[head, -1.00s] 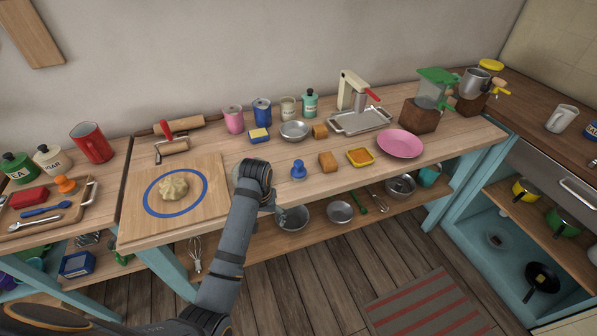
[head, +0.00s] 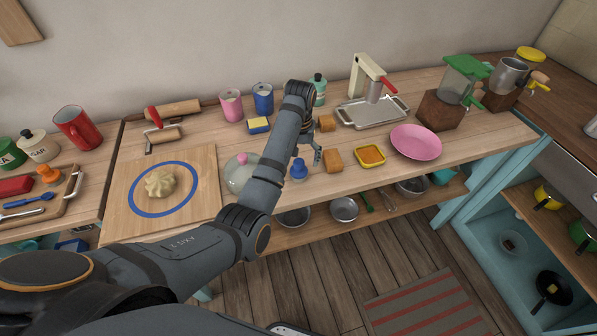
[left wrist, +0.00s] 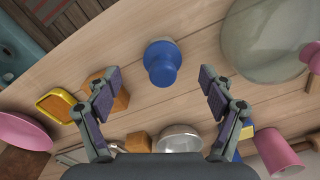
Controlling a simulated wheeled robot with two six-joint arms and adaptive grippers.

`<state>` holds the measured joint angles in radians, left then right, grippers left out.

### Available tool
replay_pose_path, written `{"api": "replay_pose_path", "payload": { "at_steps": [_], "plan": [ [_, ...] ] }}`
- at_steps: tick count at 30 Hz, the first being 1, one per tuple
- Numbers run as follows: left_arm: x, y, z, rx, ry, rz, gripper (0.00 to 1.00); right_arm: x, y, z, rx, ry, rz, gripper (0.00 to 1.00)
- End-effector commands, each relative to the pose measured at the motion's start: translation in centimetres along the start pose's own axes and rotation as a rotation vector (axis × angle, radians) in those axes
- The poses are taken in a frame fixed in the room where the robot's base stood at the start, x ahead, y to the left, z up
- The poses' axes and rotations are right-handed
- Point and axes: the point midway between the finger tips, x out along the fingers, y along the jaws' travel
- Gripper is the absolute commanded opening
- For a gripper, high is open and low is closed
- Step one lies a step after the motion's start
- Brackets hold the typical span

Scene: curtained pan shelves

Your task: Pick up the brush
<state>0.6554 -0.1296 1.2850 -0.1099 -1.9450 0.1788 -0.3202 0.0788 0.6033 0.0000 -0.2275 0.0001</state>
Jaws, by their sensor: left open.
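The brush (head: 299,170) is a short round blue piece with a knob-like grip, standing on the wooden worktop near its front edge. In the left wrist view the brush (left wrist: 161,64) appears between the two fingers and apart from them, with a pale rim under its blue body. My left gripper (head: 316,150) is above the worktop, just behind and right of the brush in the head view. Its fingers (left wrist: 158,75) are spread and hold nothing. My right gripper is not in view.
A glass dome with a pink knob (head: 239,174) stands left of the brush. A brown block (head: 333,160), a yellow-rimmed dish (head: 370,156) and a pink plate (head: 416,142) stand to the right. A yellow-blue sponge (head: 258,125) lies behind. Bare wood surrounds the brush.

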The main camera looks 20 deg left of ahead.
Motion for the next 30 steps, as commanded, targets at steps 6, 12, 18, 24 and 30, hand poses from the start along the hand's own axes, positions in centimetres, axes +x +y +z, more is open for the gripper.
{"api": "replay_pose_path", "payload": {
  "at_steps": [6, 12, 18, 24, 30],
  "plan": [
    [1.2, 0.0, -0.1, -0.001, 0.003, 0.0, 0.82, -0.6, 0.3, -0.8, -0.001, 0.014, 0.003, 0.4],
    [3.3, -0.5, -0.1, -0.001, -0.004, -0.002, 0.82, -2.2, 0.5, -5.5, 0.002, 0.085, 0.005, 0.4],
    [6.1, -0.5, -0.3, -0.001, 0.001, 0.0, 0.82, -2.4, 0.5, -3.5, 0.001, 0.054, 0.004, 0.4],
    [6.4, -0.5, -0.3, -0.001, 0.003, 0.0, 0.82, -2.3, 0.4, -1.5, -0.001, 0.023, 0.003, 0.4],
    [6.4, -0.5, -0.3, -0.001, 0.003, 0.0, 0.6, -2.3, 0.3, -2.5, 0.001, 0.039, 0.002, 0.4]
  ]
}}
